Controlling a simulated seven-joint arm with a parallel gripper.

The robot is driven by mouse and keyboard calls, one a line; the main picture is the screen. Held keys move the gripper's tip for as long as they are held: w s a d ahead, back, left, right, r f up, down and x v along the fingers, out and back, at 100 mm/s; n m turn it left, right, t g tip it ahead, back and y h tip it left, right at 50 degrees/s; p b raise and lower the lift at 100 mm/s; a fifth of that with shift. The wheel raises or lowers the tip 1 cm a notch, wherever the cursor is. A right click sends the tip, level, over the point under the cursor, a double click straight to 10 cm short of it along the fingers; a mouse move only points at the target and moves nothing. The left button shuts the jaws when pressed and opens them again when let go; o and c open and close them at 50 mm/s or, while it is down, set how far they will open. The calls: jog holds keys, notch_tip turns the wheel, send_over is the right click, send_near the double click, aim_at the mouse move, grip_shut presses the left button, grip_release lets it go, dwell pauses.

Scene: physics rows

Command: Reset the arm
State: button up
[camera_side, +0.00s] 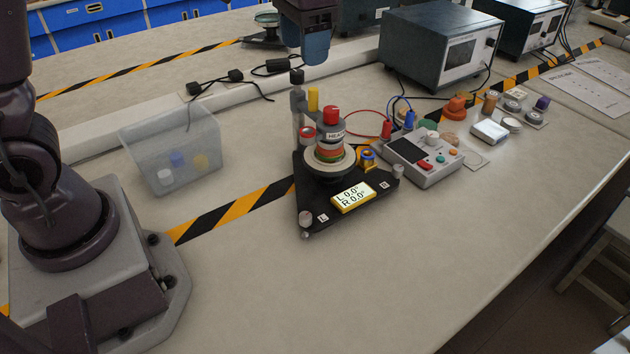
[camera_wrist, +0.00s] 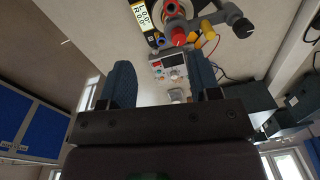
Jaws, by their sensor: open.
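My gripper (camera_side: 314,48) shows at the top of the side view, its blue fingers pointing down and its upper part cut off by the frame edge. It is above and apart from the black triangular stand (camera_side: 318,211). In the wrist view my gripper (camera_wrist: 160,66) is open, its two blue fingers wide apart with nothing held. The stand carries a stack of coloured rings topped by a red knob (camera_side: 331,115), which also shows in the wrist view (camera_wrist: 179,38). Its yellow display (camera_side: 353,197) reads L 0.0° and R 0.0°.
A grey control box (camera_side: 437,175) stands right of the stand, with cables and several small parts beyond. A translucent bin (camera_side: 150,158) with small pieces sits at the left. Instrument cases (camera_side: 441,50) stand behind. The front right of the bench is clear.

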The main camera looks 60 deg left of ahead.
jog(key=s+r+t, duration=0.1)
jog(key=s+t, duration=0.1)
jog(key=s, duration=0.7)
jog(key=s+r+n+t, duration=0.1)
jog(key=s+t, duration=0.2)
jog(key=s, duration=0.6)
jog(key=shift+a+r, duration=0.3)
jog(key=shift+r, duration=0.1)
dwell(0.5)
